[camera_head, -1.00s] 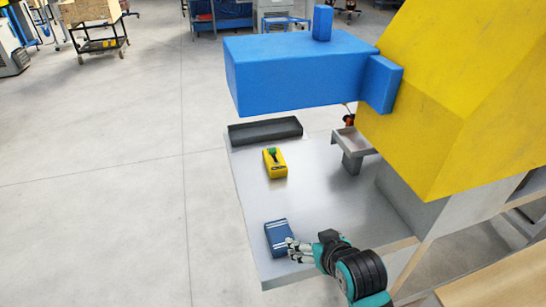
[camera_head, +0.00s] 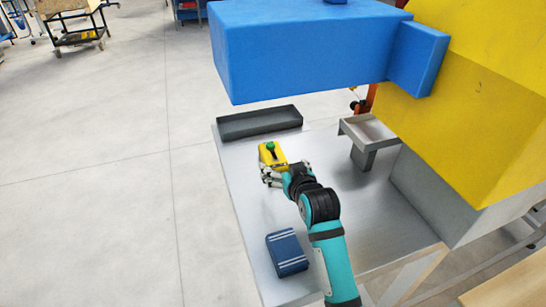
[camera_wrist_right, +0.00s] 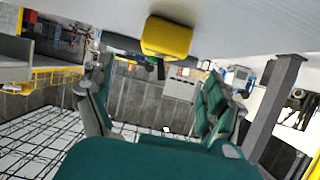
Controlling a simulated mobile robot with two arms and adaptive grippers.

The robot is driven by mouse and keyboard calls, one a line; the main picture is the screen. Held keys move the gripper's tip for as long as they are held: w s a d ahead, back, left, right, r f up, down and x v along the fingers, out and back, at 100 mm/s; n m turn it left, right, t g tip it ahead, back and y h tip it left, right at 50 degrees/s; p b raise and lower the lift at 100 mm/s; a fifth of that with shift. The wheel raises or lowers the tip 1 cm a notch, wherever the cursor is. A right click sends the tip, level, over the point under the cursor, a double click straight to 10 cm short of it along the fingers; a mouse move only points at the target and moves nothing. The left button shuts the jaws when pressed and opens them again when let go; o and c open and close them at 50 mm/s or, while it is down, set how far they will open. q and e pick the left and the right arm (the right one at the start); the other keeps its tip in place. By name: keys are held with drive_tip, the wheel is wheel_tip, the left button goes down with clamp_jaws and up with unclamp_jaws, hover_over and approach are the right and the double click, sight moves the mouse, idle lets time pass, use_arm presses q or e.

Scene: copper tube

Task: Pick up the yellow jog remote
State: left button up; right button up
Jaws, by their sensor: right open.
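The yellow jog remote (camera_head: 268,153), with a green knob on top, lies on the grey metal table (camera_head: 245,195). My right gripper (camera_head: 271,175) is at the near side of the remote and covers part of its lower end. In the right wrist view the remote (camera_wrist_right: 167,37) shows ahead of my open right gripper (camera_wrist_right: 157,85), beyond and between the spread fingers. Nothing is held there. I cannot tell whether a finger touches the remote. My left gripper is not in view.
A blue box with light stripes (camera_head: 287,252) lies near the table's front. A dark grey tray (camera_head: 260,123) is at the back edge. A small metal tray on a post (camera_head: 366,138) stands right. A large blue block (camera_head: 300,55) and yellow machine body (camera_head: 465,110) overhang the table.

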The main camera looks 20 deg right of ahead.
sight(277, 159)
drive_tip(key=x, duration=0.4)
drive_tip(key=shift+w, duration=0.15)
drive_tip(key=shift+w+f+p, duration=0.1)
drive_tip(key=shift+w+p, duration=0.15)
drive_tip(key=shift+p, duration=0.15)
drive_tip(key=shift+p+x, duration=0.6)
drive_tip(key=shift+x, duration=1.7)
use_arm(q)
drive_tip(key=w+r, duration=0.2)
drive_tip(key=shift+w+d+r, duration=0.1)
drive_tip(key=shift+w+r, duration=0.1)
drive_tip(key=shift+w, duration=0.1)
use_arm(e)
drive_tip(key=c, duration=1.4)
